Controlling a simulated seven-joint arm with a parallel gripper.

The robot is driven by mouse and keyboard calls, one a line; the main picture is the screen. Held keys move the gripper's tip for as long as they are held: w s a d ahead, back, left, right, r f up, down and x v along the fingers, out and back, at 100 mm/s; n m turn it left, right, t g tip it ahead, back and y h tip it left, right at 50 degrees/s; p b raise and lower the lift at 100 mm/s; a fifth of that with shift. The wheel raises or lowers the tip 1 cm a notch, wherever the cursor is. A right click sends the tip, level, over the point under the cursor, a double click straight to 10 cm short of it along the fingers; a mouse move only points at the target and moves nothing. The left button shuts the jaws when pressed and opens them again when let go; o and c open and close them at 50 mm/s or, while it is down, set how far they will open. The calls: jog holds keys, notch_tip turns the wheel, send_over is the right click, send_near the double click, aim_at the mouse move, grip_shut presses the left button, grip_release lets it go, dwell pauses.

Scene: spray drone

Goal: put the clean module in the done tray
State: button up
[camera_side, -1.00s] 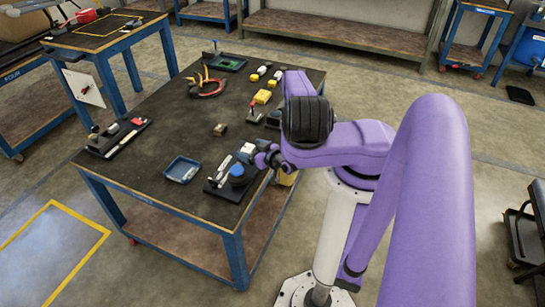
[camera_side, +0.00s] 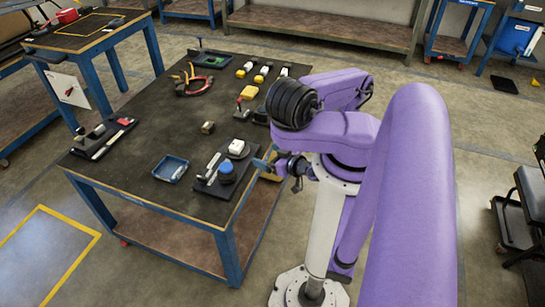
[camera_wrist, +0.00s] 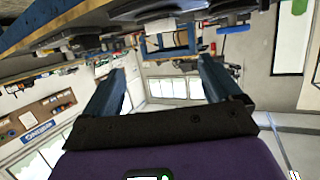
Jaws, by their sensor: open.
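Several small modules with white or yellow parts (camera_side: 262,73) stand in a row at the far end of the dark table. A white block (camera_side: 237,147) sits on a black board near the table's right edge; I cannot tell which piece is the clean module. A small blue tray (camera_side: 170,168) lies left of that board, and a green-lined tray (camera_side: 208,62) lies at the back; no label shows which is the done tray. My gripper (camera_side: 265,165) is at the table's right edge, beside the board. In the wrist view my gripper (camera_wrist: 160,78) is open, with nothing between its fingers.
The black board (camera_side: 230,185) carries a blue round knob (camera_side: 227,168). Red-and-yellow pliers (camera_side: 194,82), a yellow block (camera_side: 249,92), a small brown block (camera_side: 208,127) and a black rack (camera_side: 104,138) also lie on the table. The table's middle is mostly clear.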

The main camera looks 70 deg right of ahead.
jog(key=w+d+r+n+g+y, duration=0.4)
jog(key=w+d+n+g+y, duration=0.2)
jog(key=w+n+g, duration=0.25)
jog(key=w+a+r+n+g+h, duration=0.1)
jog(key=w+a+r+n+g, duration=0.25)
jog(key=w+a+r, duration=0.7)
jog(key=s+a+r+n, duration=0.2)
jog(key=s+a+r, duration=0.7)
jog(key=a+r, duration=0.3)
jog(key=s+a+r+n, duration=0.1)
jog(key=s+a+r, duration=0.2)
jog(key=s, duration=0.6)
jog(key=shift+s+a+r+n, duration=0.15)
jog(key=shift+s+a+n, duration=0.2)
jog(key=shift+a, duration=0.8)
jog(key=shift+n+g+y, duration=0.4)
jog(key=shift+n+g, duration=0.3)
jog(key=shift+n, duration=0.05)
jog(key=s, duration=0.3)
jog(key=s+r, duration=0.1)
jog(key=s, duration=0.2)
jog(key=s+r, duration=0.1)
jog(key=s, duration=0.2)
jog(key=shift+s+a+r, duration=0.2)
jog(key=shift+s+r, duration=0.05)
jog(key=c, duration=0.4)
jog(key=shift+o, duration=0.2)
jog(key=shift+w, duration=0.1)
